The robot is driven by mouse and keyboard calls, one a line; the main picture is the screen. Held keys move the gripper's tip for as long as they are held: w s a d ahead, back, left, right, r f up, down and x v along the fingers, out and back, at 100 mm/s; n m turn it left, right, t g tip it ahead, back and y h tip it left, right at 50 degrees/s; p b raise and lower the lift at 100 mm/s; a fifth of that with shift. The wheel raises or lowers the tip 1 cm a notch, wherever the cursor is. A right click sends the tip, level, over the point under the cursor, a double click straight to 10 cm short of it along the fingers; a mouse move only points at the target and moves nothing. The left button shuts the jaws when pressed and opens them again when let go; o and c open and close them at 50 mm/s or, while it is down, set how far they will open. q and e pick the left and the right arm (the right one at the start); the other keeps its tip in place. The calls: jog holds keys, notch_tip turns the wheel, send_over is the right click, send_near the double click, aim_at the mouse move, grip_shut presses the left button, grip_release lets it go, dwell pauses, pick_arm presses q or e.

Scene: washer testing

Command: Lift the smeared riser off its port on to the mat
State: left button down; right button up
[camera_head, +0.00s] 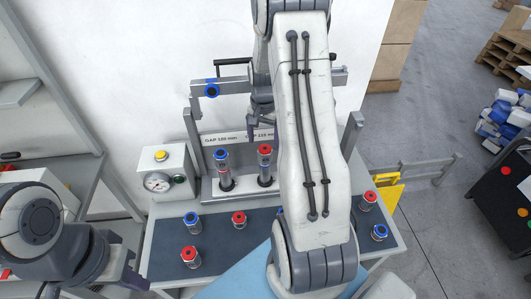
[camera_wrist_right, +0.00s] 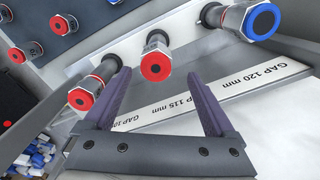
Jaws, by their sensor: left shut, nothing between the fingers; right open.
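A blue-topped riser (camera_head: 221,156) and a red-topped riser (camera_head: 265,151) stand upright on the gap fixture in the head view. The right wrist view shows the blue-topped one (camera_wrist_right: 262,21), a middle red-topped one (camera_wrist_right: 156,64) and another red-topped one (camera_wrist_right: 86,97); my right arm hides the last in the head view. I cannot tell which is smeared. My right gripper (camera_wrist_right: 166,85) is open, with the middle red riser seen beyond its fingertips, apparently not gripped. My left gripper (camera_head: 131,280) is shut and empty at lower left. Several risers stand on the dark mat (camera_head: 222,248).
A light blue sheet (camera_head: 228,287) lies at the front of the bench. A white gauge box (camera_head: 163,177) with a yellow button stands left of the fixture. The fixture's grey crossbar (camera_head: 238,87) rises behind the risers. A yellow panel (camera_head: 387,190) is at right.

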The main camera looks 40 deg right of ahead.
aim_at(266, 147)
jog(key=shift+s+f+p, duration=0.15)
jog(key=shift+f+p, duration=0.3)
jog(key=shift+f, duration=0.1)
jog(key=f+p, duration=0.1)
jog(key=f, duration=0.2)
jog(key=shift+s+d+f+p, duration=0.15)
jog(key=shift+s+f+p, duration=0.1)
jog(key=shift+p, duration=0.1)
jog(key=shift+w+f, duration=0.1)
jog(key=shift+f, duration=0.4)
grip_shut()
